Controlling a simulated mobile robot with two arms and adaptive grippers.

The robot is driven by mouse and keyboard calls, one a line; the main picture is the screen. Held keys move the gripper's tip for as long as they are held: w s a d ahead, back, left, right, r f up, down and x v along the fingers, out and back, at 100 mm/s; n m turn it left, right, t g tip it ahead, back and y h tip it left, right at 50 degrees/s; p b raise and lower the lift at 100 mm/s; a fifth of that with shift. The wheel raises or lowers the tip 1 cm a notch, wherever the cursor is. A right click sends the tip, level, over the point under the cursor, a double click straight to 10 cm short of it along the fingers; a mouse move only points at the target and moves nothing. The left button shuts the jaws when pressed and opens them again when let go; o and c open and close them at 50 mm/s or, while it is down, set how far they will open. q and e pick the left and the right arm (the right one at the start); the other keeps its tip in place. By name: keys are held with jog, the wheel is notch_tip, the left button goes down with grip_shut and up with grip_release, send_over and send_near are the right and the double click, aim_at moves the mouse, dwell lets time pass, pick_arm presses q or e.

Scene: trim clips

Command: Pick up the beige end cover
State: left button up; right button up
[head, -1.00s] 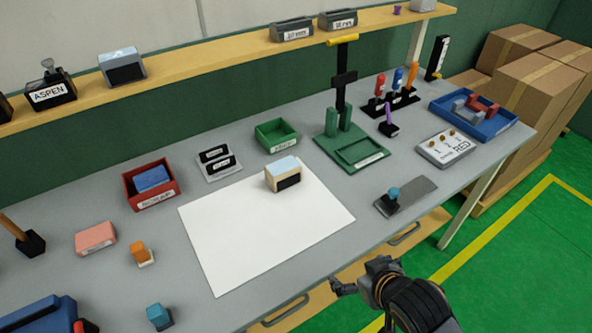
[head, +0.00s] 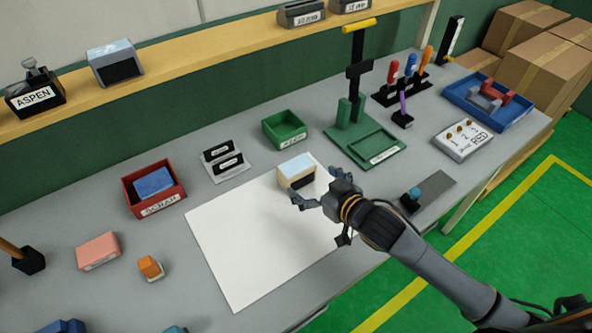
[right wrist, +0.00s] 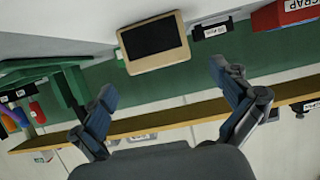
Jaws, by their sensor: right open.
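The beige end cover (head: 294,169) appears to be the small beige block with a pale blue top and a black front, standing on the white mat (head: 240,240). In the right wrist view the beige end cover (right wrist: 184,54) shows as a beige rim around a dark panel, ahead of the fingers. My right gripper (head: 314,188) is open, close to the block on its near right side, and partly overlaps it in the head view. Both open fingers (right wrist: 163,82) show in the right wrist view with nothing between them. My left gripper is out of view.
A green tray (head: 305,127) and a black-labelled holder (head: 231,172) stand behind the mat. A green fixture with a post (head: 390,150) is to the right. A red SCRAP bin (head: 131,199) is to the left. The near part of the mat is clear.

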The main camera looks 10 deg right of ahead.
aim_at(303, 174)
jog(key=x, duration=0.2)
jog(key=shift+w+f, duration=0.1)
jog(key=shift+w, duration=0.15)
jog(key=shift+w+a+f, duration=0.1)
jog(key=shift+w+a, duration=0.15)
jog(key=shift+w, duration=0.2)
jog(key=p+x, duration=0.1)
jog(key=x, duration=0.3)
jog(key=shift+w+f+p, duration=0.15)
jog(key=shift+p, duration=0.15)
jog(key=shift+c, duration=0.8)
jog(key=c, duration=0.9)
